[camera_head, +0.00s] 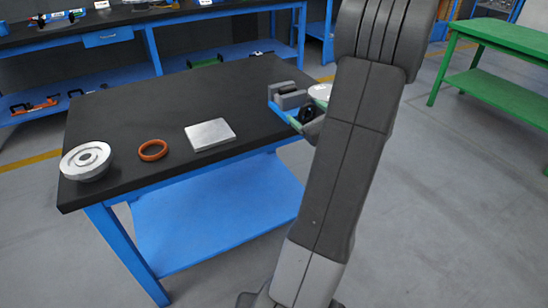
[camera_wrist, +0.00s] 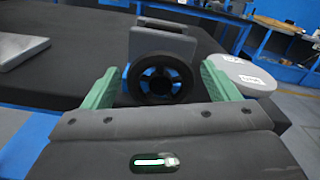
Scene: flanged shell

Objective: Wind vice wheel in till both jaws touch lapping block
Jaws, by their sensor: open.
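The vice (camera_head: 291,99) has grey jaws on a blue base at the table's right end. In the wrist view its grey jaw (camera_wrist: 163,44) stands behind the black handwheel (camera_wrist: 138,80). A dark piece (camera_head: 287,88) shows between the jaws in the head view; I cannot tell whether it is the lapping block or whether both jaws touch it. My gripper (camera_wrist: 160,72) is open, its green fingers on either side of the wheel, with gaps visible. In the head view my arm hides part of the gripper and wheel.
On the black tabletop (camera_head: 130,115) lie a silver plate (camera_head: 210,134), an orange ring (camera_head: 153,150) and a flanged shell (camera_head: 86,160). A pale disc (camera_wrist: 240,74) stands close to the right finger. A green table (camera_head: 500,90) is at the right.

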